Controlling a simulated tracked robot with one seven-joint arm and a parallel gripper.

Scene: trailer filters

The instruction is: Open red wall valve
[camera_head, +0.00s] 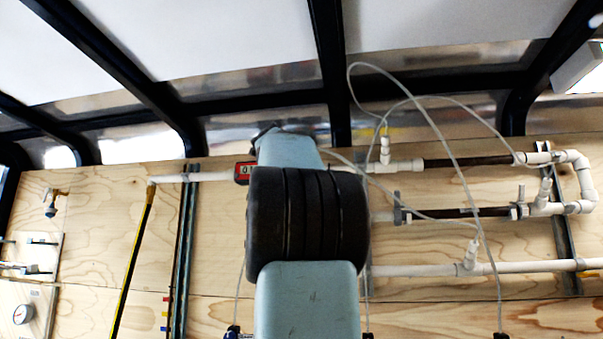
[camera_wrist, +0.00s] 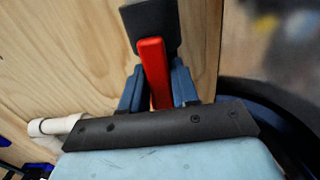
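In the wrist view, a red lever-like handle (camera_wrist: 154,75), apparently the red wall valve's, stands upright between the two blue finger parts of my gripper (camera_wrist: 157,88). A dark block sits behind and above the red handle; I cannot tell whether it is my fingertips. Contact between fingers and handle is not clear, nor is whether the fingers are closed on it. In the head view, my arm covers the middle of the wall and hides my gripper and the handle. A small red piece with a dark face (camera_head: 243,173) shows on the pipe just left of my arm.
White pipes (camera_head: 430,270) with fittings and thin clear hoses (camera_head: 440,125) run right of my arm. A yellow-black strip (camera_head: 132,260) and a dark metal rail (camera_head: 183,250) stand left on the plywood wall (camera_head: 90,215). A gauge (camera_head: 23,314) is at lower left. A white pipe end (camera_wrist: 50,126) is near my gripper.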

